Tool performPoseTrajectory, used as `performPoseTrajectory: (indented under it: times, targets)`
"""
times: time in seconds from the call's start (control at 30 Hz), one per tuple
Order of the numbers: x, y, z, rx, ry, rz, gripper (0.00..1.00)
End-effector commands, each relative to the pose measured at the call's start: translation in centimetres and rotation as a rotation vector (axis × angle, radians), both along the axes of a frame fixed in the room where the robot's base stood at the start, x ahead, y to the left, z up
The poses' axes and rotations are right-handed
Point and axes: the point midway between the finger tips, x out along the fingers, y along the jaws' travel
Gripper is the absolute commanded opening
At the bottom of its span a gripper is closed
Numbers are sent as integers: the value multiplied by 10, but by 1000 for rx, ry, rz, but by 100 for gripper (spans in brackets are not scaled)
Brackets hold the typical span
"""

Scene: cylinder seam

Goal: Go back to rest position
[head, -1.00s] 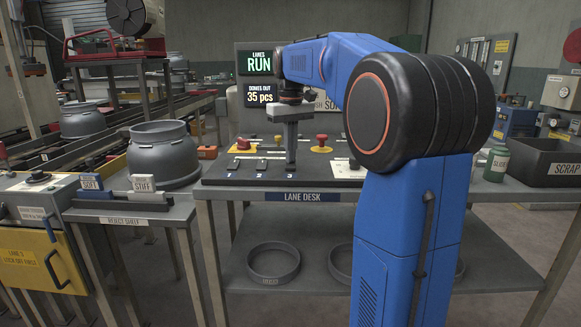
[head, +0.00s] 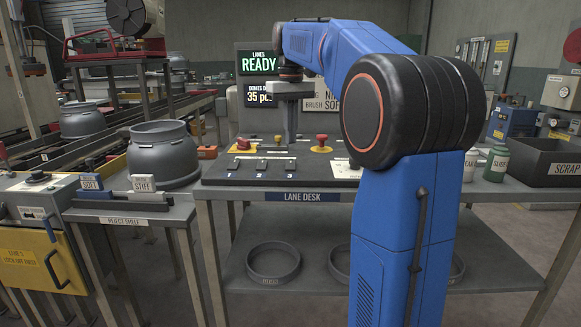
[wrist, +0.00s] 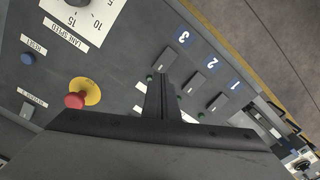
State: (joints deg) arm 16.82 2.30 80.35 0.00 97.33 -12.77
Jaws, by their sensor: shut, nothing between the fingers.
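My gripper (head: 290,140) hangs pointing down above the lane desk's control panel (head: 222,168) in the head view. Its fingers are shut and empty, and it appears raised clear of the panel. In the wrist view the closed fingers (wrist: 161,98) show over the panel, near the switches numbered 1, 2 and 3. A red mushroom button on a yellow base (wrist: 77,98) lies to their left. My blue arm rises at the right and bends over the desk. The screen (head: 258,63) reads "LANES READY", and the screen below reads 35, partly hidden.
Grey rings (head: 273,262) lie on the lower shelf.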

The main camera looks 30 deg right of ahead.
Motion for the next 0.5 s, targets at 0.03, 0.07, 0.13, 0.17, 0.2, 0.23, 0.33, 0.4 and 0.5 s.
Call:
performPoseTrajectory:
  times: [0.03,0.07,0.13,0.17,0.2,0.23,0.33,0.4,0.5]
  targets:
    - [0,0,3,0,0,0,0]
    - [0,0,5,0,0,0,0]
    - [0,0,8,0,-1,0,0]
    - [0,0,9,0,-1,0,0]
    - [0,0,9,0,0,0,0]
    - [0,0,10,0,0,0,0]
    - [0,0,10,0,0,0,0]
    - [0,0,10,0,0,0,0]
    - [0,0,10,0,0,0,0]
